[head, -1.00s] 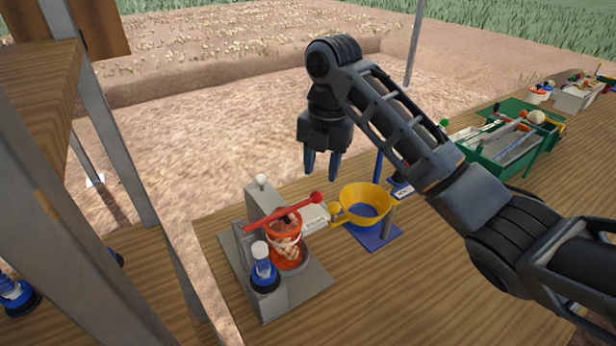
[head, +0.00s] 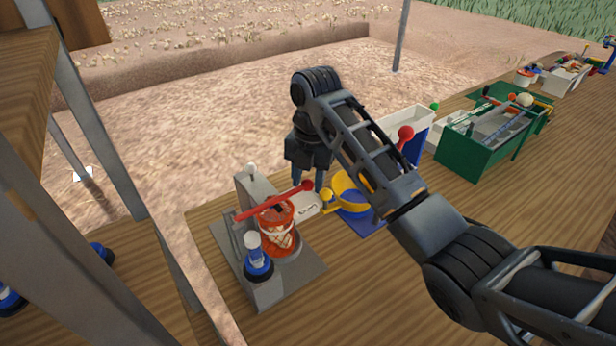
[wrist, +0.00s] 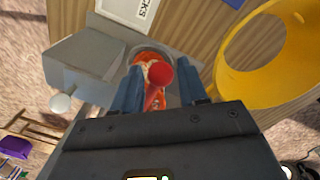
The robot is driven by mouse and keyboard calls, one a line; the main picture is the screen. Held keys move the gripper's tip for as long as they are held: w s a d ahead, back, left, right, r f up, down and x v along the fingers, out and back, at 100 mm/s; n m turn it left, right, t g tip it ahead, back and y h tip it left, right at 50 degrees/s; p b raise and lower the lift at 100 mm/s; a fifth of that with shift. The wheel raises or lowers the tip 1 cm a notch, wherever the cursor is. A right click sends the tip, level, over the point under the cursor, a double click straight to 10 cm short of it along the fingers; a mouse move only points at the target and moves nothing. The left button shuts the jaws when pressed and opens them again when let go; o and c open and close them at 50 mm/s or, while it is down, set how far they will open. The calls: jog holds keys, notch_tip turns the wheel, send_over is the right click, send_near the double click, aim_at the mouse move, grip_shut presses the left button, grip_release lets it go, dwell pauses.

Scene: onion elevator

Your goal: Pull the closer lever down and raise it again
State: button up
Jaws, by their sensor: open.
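The closer is a grey stand (head: 287,279) at the lower middle of the head view. Its red lever (head: 268,203) lies across the top, slanting up to the right, and ends in a red ball knob (head: 307,186). An orange-red container (head: 278,233) with a pale net-like pattern stands under the lever. My gripper (head: 310,180) points down with its fingers at the knob end. In the wrist view the knob (wrist: 159,74) shows between the two open fingers (wrist: 160,92). I cannot tell whether a finger touches it.
A yellow funnel-like bowl (head: 350,190) on a blue base (head: 366,222) stands close right of the closer. A blue-and-white piece (head: 258,262) is on the closer's front. A green bin (head: 480,145) stands farther right. Grey posts (head: 97,140) rise at left.

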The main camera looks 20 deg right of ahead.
jog(key=shift+c, duration=0.3)
grip_shut()
